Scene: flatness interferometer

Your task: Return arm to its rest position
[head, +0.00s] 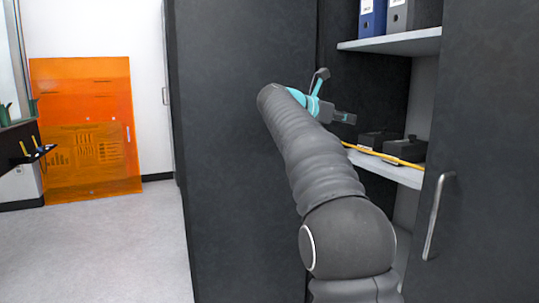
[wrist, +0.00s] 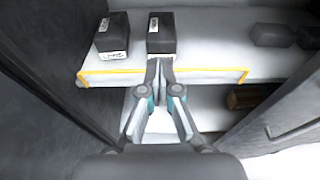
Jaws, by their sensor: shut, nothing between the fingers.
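My arm reaches forward and up in the head view, toward the open dark cabinet. My gripper (head: 347,118) is at the cabinet opening, above the level of a shelf that holds black boxes. In the wrist view my gripper (wrist: 160,65) has its fingertips together, with nothing between them. The fingertips overlap the front of a labelled black box (wrist: 162,28) in that picture; I cannot tell whether they touch it. Another black box (wrist: 112,33) stands to its left.
The shelf (wrist: 200,75) has a yellow strip (wrist: 120,72) along its front edge. A cabinet door (head: 485,150) with a metal handle (head: 437,215) is on the right. A dark panel (head: 240,150) is left of the arm. Open floor (head: 100,250) lies further left, before an orange panel (head: 88,130).

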